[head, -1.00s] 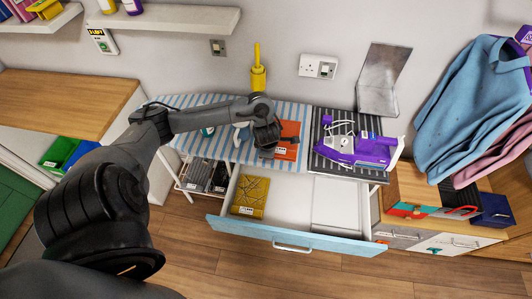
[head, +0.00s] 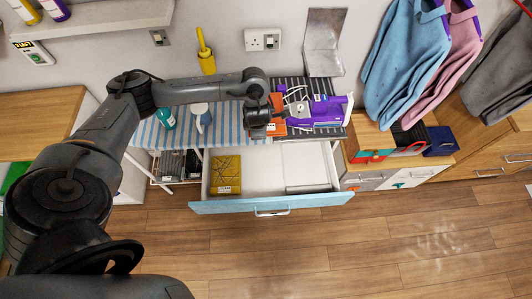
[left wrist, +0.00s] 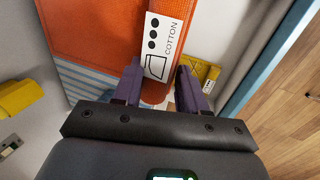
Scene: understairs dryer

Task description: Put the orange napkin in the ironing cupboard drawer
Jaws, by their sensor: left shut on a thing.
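The orange napkin (head: 279,130), with a white label, is at the right end of the blue-striped ironing surface. It fills the upper left wrist view (left wrist: 95,35), where its label reads COTTON. My left gripper (left wrist: 160,88) is shut on the napkin's near edge, one finger on each side. In the head view the gripper (head: 262,122) partly covers it. I cannot tell whether the napkin is lifted clear. The drawer (head: 272,207) stands open below, its light blue front toward me. A yellow patterned cloth (head: 226,170) lies in its left part. My right gripper is not in view.
A purple iron (head: 325,112) on a dark striped mat stands close right of the napkin. A teal item (head: 166,117) and a pale jug-like item (head: 202,116) stand to the left. The drawer's middle is clear; a pale box-like part (head: 307,177) fills its right.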

